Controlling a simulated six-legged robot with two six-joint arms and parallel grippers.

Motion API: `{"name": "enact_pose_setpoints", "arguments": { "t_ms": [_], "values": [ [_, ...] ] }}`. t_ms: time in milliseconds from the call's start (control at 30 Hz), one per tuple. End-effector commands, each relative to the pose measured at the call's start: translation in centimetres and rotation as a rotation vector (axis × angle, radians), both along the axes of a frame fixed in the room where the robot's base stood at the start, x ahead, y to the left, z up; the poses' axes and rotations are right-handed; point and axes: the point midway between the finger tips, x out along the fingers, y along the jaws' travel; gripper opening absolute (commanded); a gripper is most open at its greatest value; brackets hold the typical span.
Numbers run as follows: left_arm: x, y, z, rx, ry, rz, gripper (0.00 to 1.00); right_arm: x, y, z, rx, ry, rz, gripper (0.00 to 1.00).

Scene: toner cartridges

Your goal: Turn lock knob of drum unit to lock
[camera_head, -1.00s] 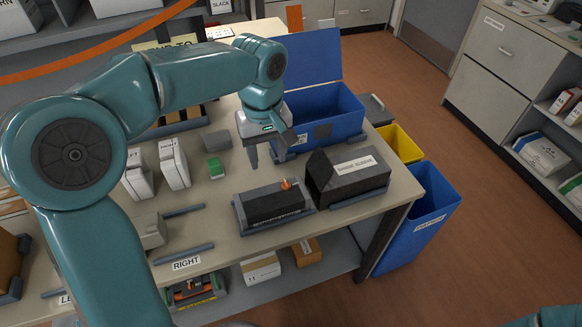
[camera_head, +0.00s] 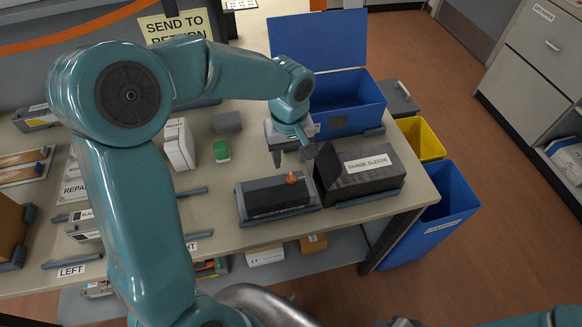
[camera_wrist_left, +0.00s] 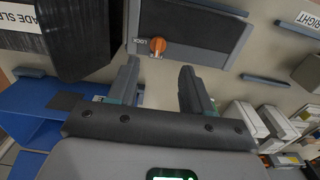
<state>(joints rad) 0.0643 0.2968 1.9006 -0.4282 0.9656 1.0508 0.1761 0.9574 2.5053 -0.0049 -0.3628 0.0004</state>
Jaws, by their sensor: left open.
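The drum unit (camera_head: 262,199) is a dark block in a grey tray near the table's front edge. Its orange lock knob (camera_head: 291,178) stands on top near the right end. In the left wrist view the knob (camera_wrist_left: 157,46) sits beside a small "LOCK" label, beyond the fingertips and roughly between them. My left gripper (camera_head: 293,161) is open and empty, just behind and above the knob in the head view, and apart from it. My right gripper is out of view.
A dark shade sleeve box (camera_head: 345,185) stands close to the right of the drum unit. A blue open bin (camera_head: 345,123) with a raised lid is behind. A green-topped item (camera_head: 221,151) and a white carton (camera_head: 179,147) stand to the left.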

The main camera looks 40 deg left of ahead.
Motion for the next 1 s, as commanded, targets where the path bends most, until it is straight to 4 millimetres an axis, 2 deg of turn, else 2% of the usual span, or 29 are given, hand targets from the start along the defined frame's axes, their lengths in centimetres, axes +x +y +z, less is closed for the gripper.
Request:
{"name": "enact_pose_setpoints", "arguments": {
  "t_ms": [100,300,433,700,767,800,867,1000],
  "values": [
    [0.0,0.0,-2.7,0.000,0.006,-0.001,0.50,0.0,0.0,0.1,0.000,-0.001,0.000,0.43],
    [0.3,0.0,-5.5,0.000,0.003,-0.001,0.50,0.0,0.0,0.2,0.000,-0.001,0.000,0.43],
    [0.4,0.0,-6.3,-0.001,0.001,-0.001,0.50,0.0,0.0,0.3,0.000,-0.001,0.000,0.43],
    [0.6,0.0,-6.4,-0.001,-0.001,-0.001,0.50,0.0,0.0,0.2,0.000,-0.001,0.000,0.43],
    [0.6,0.0,-6.4,-0.001,-0.001,-0.001,0.30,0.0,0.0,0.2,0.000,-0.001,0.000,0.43],
    [0.6,0.0,-6.4,0.000,0.000,-0.001,0.17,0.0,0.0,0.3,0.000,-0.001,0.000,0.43],
    [0.6,0.0,-6.4,0.000,0.000,-0.001,0.00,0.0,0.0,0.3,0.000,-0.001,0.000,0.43],
    [0.6,0.0,-6.4,-0.001,-0.001,-0.002,0.00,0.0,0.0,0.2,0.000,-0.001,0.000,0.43]
  ]
}}
